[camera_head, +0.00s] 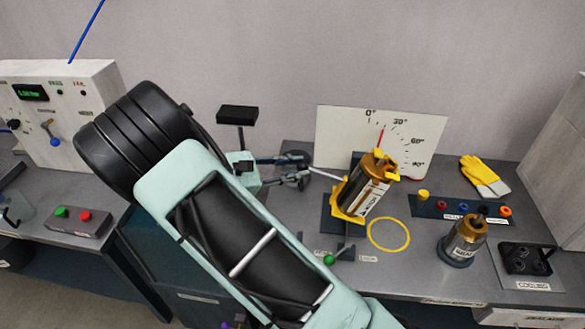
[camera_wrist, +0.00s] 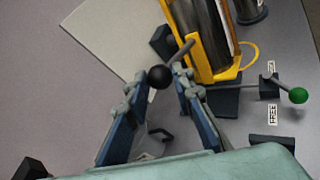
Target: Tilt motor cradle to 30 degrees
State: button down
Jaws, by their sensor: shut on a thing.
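The yellow motor cradle (camera_head: 347,205) holds a brass and dark motor (camera_head: 371,178), tilted to the right. The cradle (camera_wrist: 232,74) also shows in the wrist view. A dial board (camera_head: 340,135) stands behind it; its red pointer (camera_head: 380,138) leans slightly right, between the 0° and 30° labels. A grey lever (camera_head: 326,174) runs from the cradle to my gripper (camera_head: 307,171). In the wrist view, its black ball knob (camera_wrist: 159,77) lies between the fingertips of my gripper (camera_wrist: 162,76), which is shut on the lever's knob end.
A green-knobbed lever (camera_head: 329,259) stands in front of the cradle, beside a yellow ring (camera_head: 388,234). A second motor (camera_head: 463,241), a connector strip (camera_head: 460,209), yellow gloves (camera_head: 484,177) and a cooling block (camera_head: 526,259) stand right. A button box (camera_head: 74,220) is left.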

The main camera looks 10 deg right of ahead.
jog(key=shift+y, duration=0.4)
jog(key=shift+s+d+r+p, duration=0.1)
jog(key=shift+d+r+p, duration=0.25)
jog(key=shift+r, duration=0.3)
jog(key=shift+s+d+r+p, duration=0.1)
jog(key=shift+d+r+p, duration=0.15)
jog(key=shift+r, duration=0.45)
jog(key=shift+d+r+p, duration=0.25)
jog(key=shift+r+p, duration=0.15)
jog(key=shift+r, duration=0.25)
jog(key=c, duration=1.7)
grip_release()
jog(key=shift+o, duration=0.2)
jog(key=shift+a, duration=0.1)
jog(key=v, duration=1.2)
